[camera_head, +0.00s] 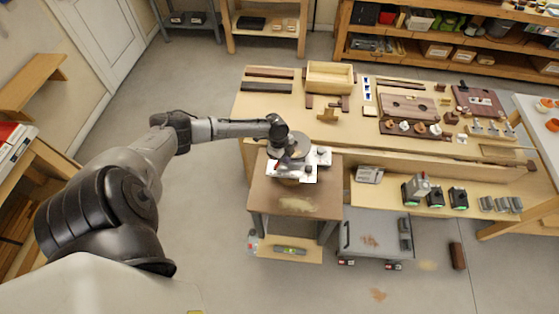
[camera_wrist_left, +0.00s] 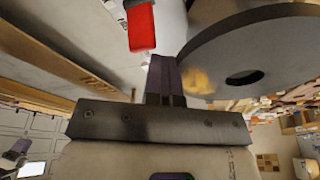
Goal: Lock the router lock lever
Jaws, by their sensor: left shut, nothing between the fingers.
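The router (camera_head: 298,168), a silver machine with a grey round plate (camera_head: 291,147), stands on a small brown table. My left arm reaches over to it from the left, and its gripper is hard to make out there. In the left wrist view my left gripper (camera_wrist_left: 161,66) is shut and empty. A red lever (camera_wrist_left: 141,27), which looks like the lock lever, lies just beyond and slightly left of the fingertips, with a small apparent gap. The router's grey round plate (camera_wrist_left: 255,50) with a dark hole is close on the right of the fingers. My right gripper is not in view.
The small table (camera_head: 262,196) stands against a long workbench (camera_head: 250,106) with a wooden box (camera_head: 330,78) and several tools. A grey cart (camera_head: 352,238) is beside it at the lower right. The floor left of the small table is clear.

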